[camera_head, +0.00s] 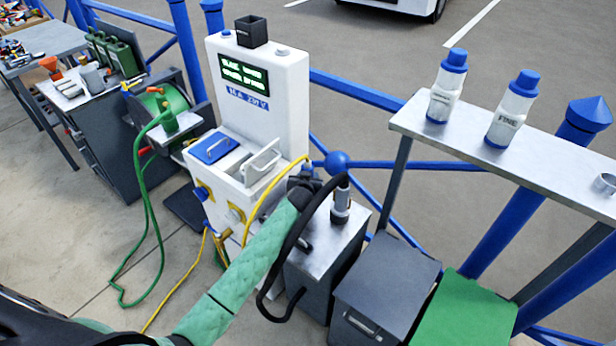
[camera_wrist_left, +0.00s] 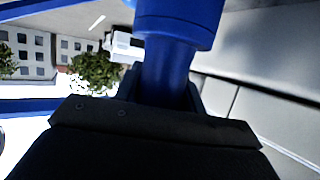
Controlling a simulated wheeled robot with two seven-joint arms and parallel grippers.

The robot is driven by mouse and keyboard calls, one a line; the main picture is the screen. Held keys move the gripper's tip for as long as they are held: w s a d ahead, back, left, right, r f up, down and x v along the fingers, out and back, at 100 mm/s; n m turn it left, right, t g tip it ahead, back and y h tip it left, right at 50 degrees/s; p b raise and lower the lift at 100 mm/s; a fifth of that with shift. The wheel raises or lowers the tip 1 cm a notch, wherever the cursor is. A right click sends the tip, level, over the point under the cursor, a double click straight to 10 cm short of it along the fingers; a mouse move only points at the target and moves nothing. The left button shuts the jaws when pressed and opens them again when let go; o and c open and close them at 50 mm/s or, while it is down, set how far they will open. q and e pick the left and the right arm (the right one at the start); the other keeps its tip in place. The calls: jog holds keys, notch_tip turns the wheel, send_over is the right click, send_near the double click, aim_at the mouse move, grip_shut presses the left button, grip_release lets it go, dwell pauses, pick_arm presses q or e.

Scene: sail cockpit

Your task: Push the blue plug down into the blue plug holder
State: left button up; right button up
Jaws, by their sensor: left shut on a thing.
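My left arm reaches in from the lower left, and its dark left gripper (camera_head: 306,184) is beside the white pedestal, above the metal-topped grey box. In the left wrist view, a blue cylindrical piece with a wider head, seemingly the blue plug (camera_wrist_left: 168,75), stands between the jaws of my left gripper (camera_wrist_left: 164,98), which is shut on it. Its lower end is hidden by the gripper. In the head view the plug is hidden or too small to make out. I cannot pick out the blue plug holder in either view. My right gripper is not in view.
The white pedestal (camera_head: 262,85) has a screen, a blue flap (camera_head: 214,147) and a yellow hose (camera_head: 265,195). A black cable (camera_head: 268,283) loops near a silver connector (camera_head: 341,205). Two blue-capped bottles stand on the shelf (camera_head: 545,160) at right. A green hose (camera_head: 148,210) hangs at left.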

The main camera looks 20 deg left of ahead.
pick_arm(q)
jog(key=o, duration=0.9)
jog(key=shift+p+v, duration=0.5)
jog(key=shift+v, duration=0.3)
jog(key=p+v, duration=0.4)
jog(key=v, duration=0.5)
jog(key=shift+s, duration=0.25)
